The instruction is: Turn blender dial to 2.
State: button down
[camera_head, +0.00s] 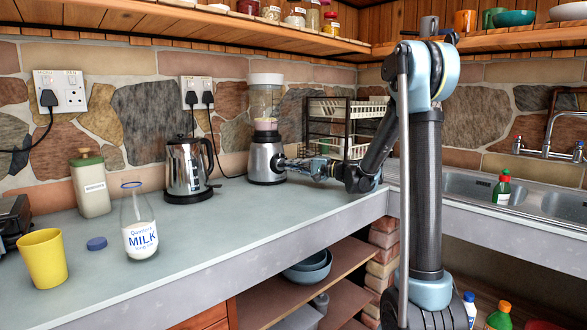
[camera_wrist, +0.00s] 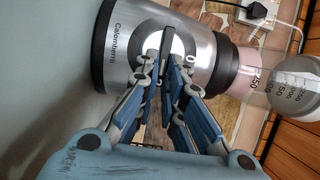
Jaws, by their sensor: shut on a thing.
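The blender (camera_head: 264,155) stands on the counter against the stone wall, with a silver base and a clear jar on top. In the wrist view the silver base (camera_wrist: 120,55) lies sideways, with the name "Calomberris" on it. The dial (camera_wrist: 166,42) is a dark raised bar on a pale round face; a "0" shows beside it, and other marks are hidden. My gripper (camera_wrist: 164,68) is shut on the dial's bar, a finger on each side. In the head view my gripper (camera_head: 283,163) reaches the base from the right, and the dial is hidden.
A steel kettle (camera_head: 190,168) stands left of the blender. A milk bottle (camera_head: 139,225), a yellow cup (camera_head: 43,258) and a lidded canister (camera_head: 90,185) are farther left. A dish rack (camera_head: 340,125) stands behind my arm.

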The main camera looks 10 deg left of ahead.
jog(key=c, duration=1.7)
grip_release()
jog(key=shift+w+f, duration=0.15)
jog(key=v, duration=1.2)
